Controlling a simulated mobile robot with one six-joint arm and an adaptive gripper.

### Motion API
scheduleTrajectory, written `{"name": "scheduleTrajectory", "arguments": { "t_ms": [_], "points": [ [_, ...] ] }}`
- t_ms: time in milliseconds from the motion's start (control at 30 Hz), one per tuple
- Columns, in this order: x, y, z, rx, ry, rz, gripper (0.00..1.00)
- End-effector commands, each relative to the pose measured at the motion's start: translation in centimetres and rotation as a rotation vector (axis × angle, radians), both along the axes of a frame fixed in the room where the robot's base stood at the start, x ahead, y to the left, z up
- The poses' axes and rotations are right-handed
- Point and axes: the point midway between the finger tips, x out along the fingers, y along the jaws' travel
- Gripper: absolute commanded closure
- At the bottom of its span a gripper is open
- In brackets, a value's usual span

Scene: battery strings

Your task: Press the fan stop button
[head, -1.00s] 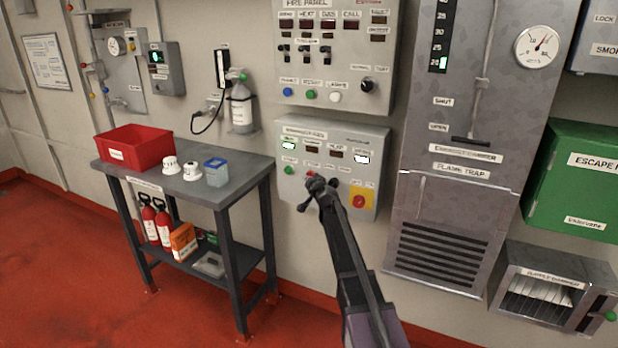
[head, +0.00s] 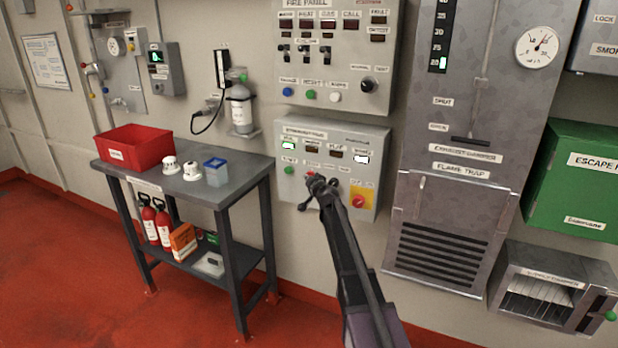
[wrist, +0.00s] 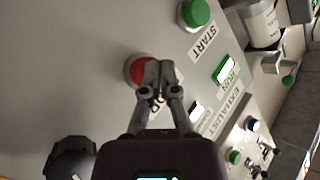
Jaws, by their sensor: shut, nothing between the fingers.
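The red stop button (wrist: 138,70) shows in the wrist view on the grey fan panel (wrist: 85,55). My gripper (wrist: 160,66) is shut and empty. Its fingertips overlap the right part of the button in this view. I cannot tell whether they touch it. The fingers partly cover the label below the button. In the head view my gripper (head: 318,183) is in front of the lower middle of the fan panel (head: 340,121) and mostly hides the stop button. The green run lamp (wrist: 225,68) is lit.
The green start button (wrist: 196,13) and a black knob (wrist: 72,160) flank the stop button. A yellow-backed red button (head: 359,201) sits at the panel's lower right. The fire panel (head: 335,60) is above, the flame trap cabinet (head: 432,210) right, a table (head: 235,173) left.

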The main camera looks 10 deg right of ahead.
Motion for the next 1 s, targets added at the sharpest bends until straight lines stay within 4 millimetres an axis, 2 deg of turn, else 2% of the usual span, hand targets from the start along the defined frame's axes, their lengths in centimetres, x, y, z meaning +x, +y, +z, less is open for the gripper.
{"name": "scheduleTrajectory", "arguments": {
  "t_ms": [1000],
  "points": [
    [0.78, -0.49, 0.02, 0.000, -0.001, -0.001, 1.00]
  ]
}}
